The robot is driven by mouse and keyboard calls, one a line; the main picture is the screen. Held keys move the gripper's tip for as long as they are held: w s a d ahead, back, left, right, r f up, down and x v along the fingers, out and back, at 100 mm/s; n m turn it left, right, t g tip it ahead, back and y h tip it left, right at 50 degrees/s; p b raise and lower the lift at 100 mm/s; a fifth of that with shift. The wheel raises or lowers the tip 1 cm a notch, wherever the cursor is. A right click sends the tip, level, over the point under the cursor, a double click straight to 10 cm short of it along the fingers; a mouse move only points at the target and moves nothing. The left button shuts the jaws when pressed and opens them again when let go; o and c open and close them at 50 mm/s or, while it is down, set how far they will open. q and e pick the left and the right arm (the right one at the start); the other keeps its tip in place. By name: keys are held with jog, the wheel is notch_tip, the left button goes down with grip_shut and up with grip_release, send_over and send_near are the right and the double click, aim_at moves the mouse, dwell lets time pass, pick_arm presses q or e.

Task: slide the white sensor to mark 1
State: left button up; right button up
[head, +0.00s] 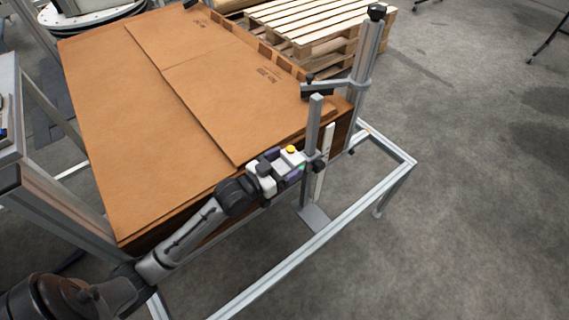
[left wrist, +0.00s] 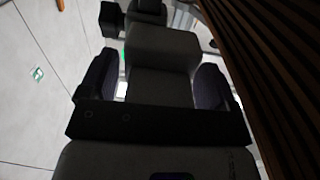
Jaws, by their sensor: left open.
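The white sensor (head: 293,158), with a yellow top and a small green light, sits beside the grey upright post (head: 314,125) at the carton's near right corner. My left gripper (head: 283,164) reaches in from the left with its purple-padded fingers on either side of the sensor. In the left wrist view, the sensor (left wrist: 165,55) is a shaded grey block between the two fingers of the open left gripper (left wrist: 155,82), with narrow gaps beside it. A white strip (head: 326,155) stands behind the post; mark 1 cannot be made out. My right gripper is out of view.
A large brown carton (head: 170,90) fills the space left of the post. A black knob (head: 319,166) sticks out beside the sensor. A grey frame rail (head: 290,260) runs below, and stacked wooden pallets (head: 320,25) stand behind.

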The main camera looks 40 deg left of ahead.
pick_arm(q)
jog(key=shift+c, duration=0.4)
jog(key=c, duration=1)
notch_tip(320, 180, down, 7)
jog(key=shift+r+b, duration=0.2)
jog(key=shift+b, duration=0.1)
jog(key=o, duration=0.9)
jog(key=shift+o, duration=0.9)
jog(key=shift+s+r, duration=0.1)
jog(key=p+v, duration=0.4)
jog(key=v, duration=0.9)
jog(key=shift+s, duration=0.35)
